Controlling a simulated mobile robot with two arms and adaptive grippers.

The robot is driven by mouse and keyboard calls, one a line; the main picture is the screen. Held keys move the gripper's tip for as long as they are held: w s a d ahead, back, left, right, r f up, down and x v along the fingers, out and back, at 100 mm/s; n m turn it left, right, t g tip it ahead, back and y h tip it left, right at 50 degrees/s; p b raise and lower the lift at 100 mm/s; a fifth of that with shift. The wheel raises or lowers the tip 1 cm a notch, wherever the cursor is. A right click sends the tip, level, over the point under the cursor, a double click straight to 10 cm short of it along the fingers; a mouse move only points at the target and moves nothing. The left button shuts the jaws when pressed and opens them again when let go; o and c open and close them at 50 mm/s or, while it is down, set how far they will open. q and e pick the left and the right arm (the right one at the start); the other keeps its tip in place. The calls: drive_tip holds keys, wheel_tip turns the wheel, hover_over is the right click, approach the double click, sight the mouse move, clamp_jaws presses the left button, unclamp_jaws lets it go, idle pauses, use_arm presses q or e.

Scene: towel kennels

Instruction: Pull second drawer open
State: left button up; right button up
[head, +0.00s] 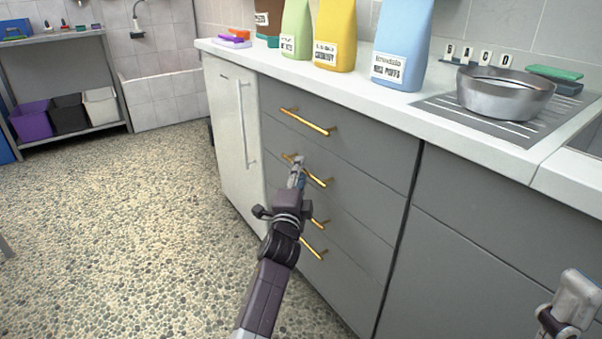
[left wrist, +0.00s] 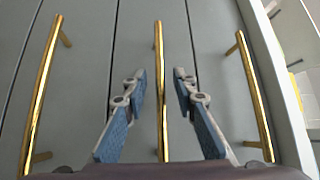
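The grey cabinet has a stack of drawers with gold bar handles. The second drawer (head: 360,205) is closed, flush with the others. Its gold handle (head: 316,179) is partly hidden by my left gripper (head: 297,168). In the left wrist view, my left gripper (left wrist: 160,78) is open, with its blue-padded fingers on either side of the second handle (left wrist: 158,45). A gap shows between the handle and each finger. My right gripper (head: 574,300) is partly in view at the lower right of the head view; its fingers cannot be made out.
The top drawer handle (head: 308,122) is above, and the lower handles (head: 313,248) are below. The white counter (head: 340,88) holds food bags (head: 403,45) and a metal bowl (head: 505,92). A white door (head: 232,130) is left of the drawers. The pebbled floor (head: 120,230) is clear.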

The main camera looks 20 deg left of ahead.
use_arm(q)
drive_tip(key=shift+w+a+r, duration=0.1)
drive_tip(key=shift+w, duration=0.55)
drive_tip(key=shift+c, duration=0.3)
clamp_jaws()
